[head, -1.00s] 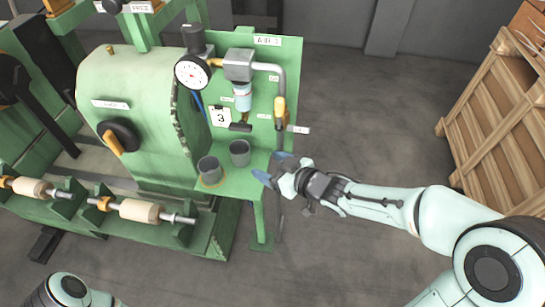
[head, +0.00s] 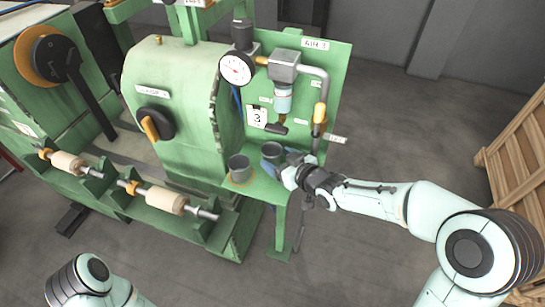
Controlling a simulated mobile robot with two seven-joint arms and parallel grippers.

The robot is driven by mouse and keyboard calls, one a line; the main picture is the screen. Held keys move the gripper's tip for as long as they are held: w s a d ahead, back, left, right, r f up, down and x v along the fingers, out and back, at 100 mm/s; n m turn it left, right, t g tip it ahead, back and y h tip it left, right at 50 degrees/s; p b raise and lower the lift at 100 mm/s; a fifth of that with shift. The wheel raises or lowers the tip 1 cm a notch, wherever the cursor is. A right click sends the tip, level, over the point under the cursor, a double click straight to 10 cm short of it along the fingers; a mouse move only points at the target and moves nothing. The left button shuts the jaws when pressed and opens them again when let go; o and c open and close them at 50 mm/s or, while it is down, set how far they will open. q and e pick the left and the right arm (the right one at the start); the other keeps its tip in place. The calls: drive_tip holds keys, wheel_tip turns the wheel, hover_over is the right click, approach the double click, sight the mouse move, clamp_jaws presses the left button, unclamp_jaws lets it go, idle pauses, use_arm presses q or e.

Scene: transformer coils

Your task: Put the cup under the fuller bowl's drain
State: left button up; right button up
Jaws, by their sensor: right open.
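Two dark grey cups stand upright on the green shelf (head: 262,190) of the air panel. The left cup (head: 239,168) is on an orange ring mark. The right cup (head: 271,151) is beside my right gripper (head: 276,163), which is open with its blue fingertips at this cup. Whether they touch it is unclear. A clear bowl with pale blue contents (head: 282,100) hangs under the grey filter head (head: 284,68), above and behind the right cup. I cannot make out a second bowl or compare levels. My left gripper is out of view; only part of my left arm shows.
A wooden crate (head: 515,165) stands right. Floor between is clear.

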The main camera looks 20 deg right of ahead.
sight(278, 158)
drive_tip(key=shift+x, duration=1.95)
drive_tip(key=c, duration=0.7)
drive_tip(key=shift+c, duration=0.2)
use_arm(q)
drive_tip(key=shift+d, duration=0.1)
